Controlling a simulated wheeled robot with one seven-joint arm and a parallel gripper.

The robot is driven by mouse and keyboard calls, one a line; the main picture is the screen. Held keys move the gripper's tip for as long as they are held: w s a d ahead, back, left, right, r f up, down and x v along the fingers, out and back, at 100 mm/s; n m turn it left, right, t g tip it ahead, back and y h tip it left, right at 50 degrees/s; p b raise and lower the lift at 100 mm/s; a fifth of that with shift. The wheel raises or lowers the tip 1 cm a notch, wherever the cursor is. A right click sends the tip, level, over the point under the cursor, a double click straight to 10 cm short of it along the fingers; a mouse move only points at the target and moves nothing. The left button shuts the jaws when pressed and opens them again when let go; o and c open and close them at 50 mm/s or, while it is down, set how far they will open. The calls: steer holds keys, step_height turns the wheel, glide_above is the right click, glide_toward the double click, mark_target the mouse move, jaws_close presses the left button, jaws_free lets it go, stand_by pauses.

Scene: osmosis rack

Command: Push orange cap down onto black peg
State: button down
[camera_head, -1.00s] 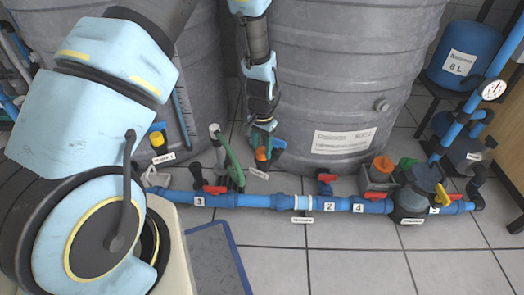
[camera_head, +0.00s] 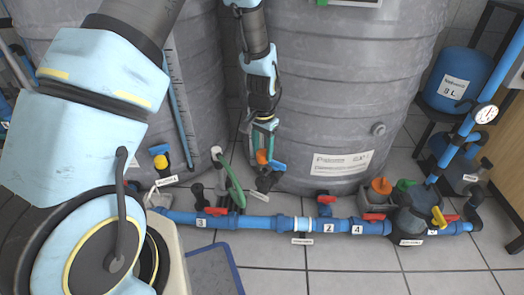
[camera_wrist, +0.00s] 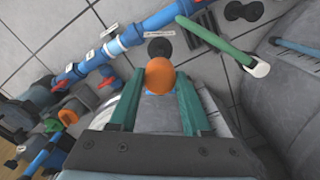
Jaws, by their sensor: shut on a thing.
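The orange cap (camera_head: 262,157) sits between the fingertips of my gripper (camera_head: 264,147), in front of the grey tank. In the wrist view, the cap (camera_wrist: 160,74) is a rounded orange piece between the ends of my green fingers (camera_wrist: 160,95), with a bit of blue behind it. My gripper is shut on it. The black peg (camera_head: 267,182) shows low, just under the cap in the head view. In the wrist view, a dark round piece, apparently the peg (camera_wrist: 160,47), lies just beyond the cap. I cannot tell whether cap and peg touch.
A blue pipe (camera_head: 260,222) with red valve handles crosses the floor nearer me. A large grey tank (camera_head: 340,100) rises behind. Another orange cap (camera_head: 381,186) is at the right.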

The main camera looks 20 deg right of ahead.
steer(key=w+a+r+n, duration=0.2)
steer(key=w+a+n, duration=0.1)
steer(key=a, duration=0.8)
steer(key=w+a+r+n, duration=0.2)
steer(key=a+n, duration=0.3)
steer(key=a, duration=0.6)
steer(key=w+a+r+n, duration=0.3)
steer(key=a, duration=0.8)
steer(key=shift+w+a+r+n, duration=0.25)
steer(key=shift+w+r+n, duration=0.1)
steer(key=shift+r+n, duration=0.05)
